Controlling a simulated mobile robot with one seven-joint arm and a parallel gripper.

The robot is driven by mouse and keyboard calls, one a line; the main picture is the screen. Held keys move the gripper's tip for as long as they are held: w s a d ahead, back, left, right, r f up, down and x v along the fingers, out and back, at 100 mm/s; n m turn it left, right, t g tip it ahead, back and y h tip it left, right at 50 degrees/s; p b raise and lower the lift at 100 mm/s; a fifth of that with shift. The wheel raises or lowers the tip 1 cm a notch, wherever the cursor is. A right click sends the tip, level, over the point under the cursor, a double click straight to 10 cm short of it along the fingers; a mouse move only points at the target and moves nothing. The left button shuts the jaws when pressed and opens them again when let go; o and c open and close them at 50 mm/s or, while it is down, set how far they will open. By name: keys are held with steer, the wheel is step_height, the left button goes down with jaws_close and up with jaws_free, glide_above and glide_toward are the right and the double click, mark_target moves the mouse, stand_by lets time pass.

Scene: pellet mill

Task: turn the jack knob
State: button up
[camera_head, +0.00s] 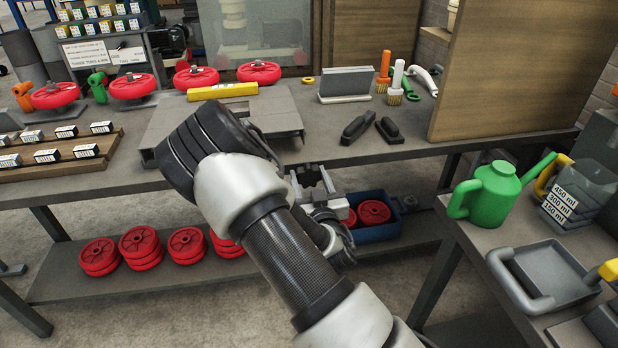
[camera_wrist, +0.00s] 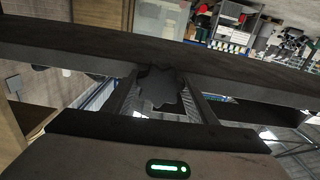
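The jack knob (camera_wrist: 160,88) is a dark, lobed knob in the middle of the wrist view, just below the edge of a dark slab. My gripper (camera_wrist: 162,95) has one finger on each side of the knob. The fingers are spread wide, with a thin gap seeming to show on either side; contact is hard to judge. In the head view my gripper (camera_head: 316,180) is low, in front of the workbench edge, partly behind my arm. A low grey platform (camera_head: 274,122) on the bench is partly covered by my arm; I cannot make out the knob there.
The workbench (camera_head: 350,160) holds a yellow level (camera_head: 222,91), red wheels (camera_head: 259,72) and black-and-white blocks on a wooden board (camera_head: 110,146). A blue bin (camera_head: 378,232) and more red wheels sit on the shelf below. A side table at right holds a green watering can (camera_head: 492,193).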

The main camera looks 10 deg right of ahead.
steer(key=shift+n, duration=0.4)
steer(key=n+b, duration=0.2)
steer(key=n, duration=0.3)
steer(key=n+b, duration=0.1)
steer(key=n, duration=0.5)
stand_by(0.5)
steer(key=o, duration=1.1)
steer(key=shift+c, duration=0.2)
